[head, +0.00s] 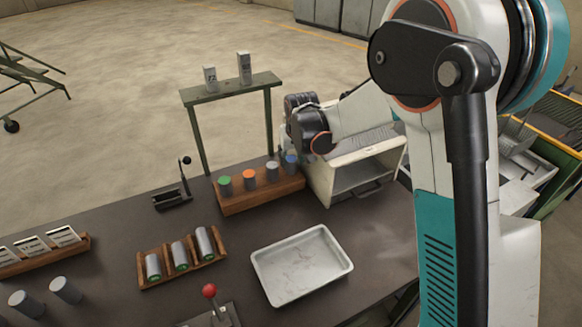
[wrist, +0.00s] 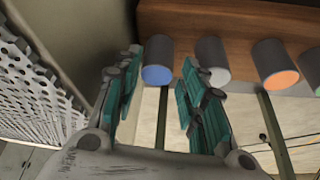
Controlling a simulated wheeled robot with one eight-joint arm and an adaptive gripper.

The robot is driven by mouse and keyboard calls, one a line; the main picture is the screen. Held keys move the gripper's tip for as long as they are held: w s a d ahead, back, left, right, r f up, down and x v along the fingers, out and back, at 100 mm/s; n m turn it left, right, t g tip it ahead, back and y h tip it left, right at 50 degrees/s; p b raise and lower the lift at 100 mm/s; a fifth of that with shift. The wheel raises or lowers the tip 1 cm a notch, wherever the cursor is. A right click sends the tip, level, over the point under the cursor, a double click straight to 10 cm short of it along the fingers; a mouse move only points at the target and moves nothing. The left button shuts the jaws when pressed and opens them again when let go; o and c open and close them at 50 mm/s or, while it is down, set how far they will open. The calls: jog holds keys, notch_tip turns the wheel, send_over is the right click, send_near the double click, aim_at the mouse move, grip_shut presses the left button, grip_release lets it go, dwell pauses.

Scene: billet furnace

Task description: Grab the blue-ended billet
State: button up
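The blue-ended billet (head: 291,161) stands at the right end of a wooden rack (head: 262,199), close to the white furnace box. In the wrist view the blue end of this billet (wrist: 158,74) shows between the two fingertips, with a gap on each side. My gripper (wrist: 161,66) is open, its teal-padded fingers spread. I cannot tell how far the fingertips reach along the billet. In the head view my wrist is above that rack end, and the fingers are mostly hidden.
Grey (head: 272,172), orange (head: 249,180) and green (head: 225,185) billets stand left of the blue one. The furnace box (head: 350,160) is close on the right. A green stand (head: 230,90) rises behind. A white tray (head: 300,264) and a three-billet rack (head: 182,259) lie in front.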

aim_at(292, 160)
jog(key=b+x, duration=0.2)
jog(key=x, duration=0.3)
jog(key=shift+w+d, duration=0.1)
jog(key=shift+w, duration=0.05)
jog(key=shift+c, duration=0.3)
grip_shut()
jog(key=shift+r, duration=0.1)
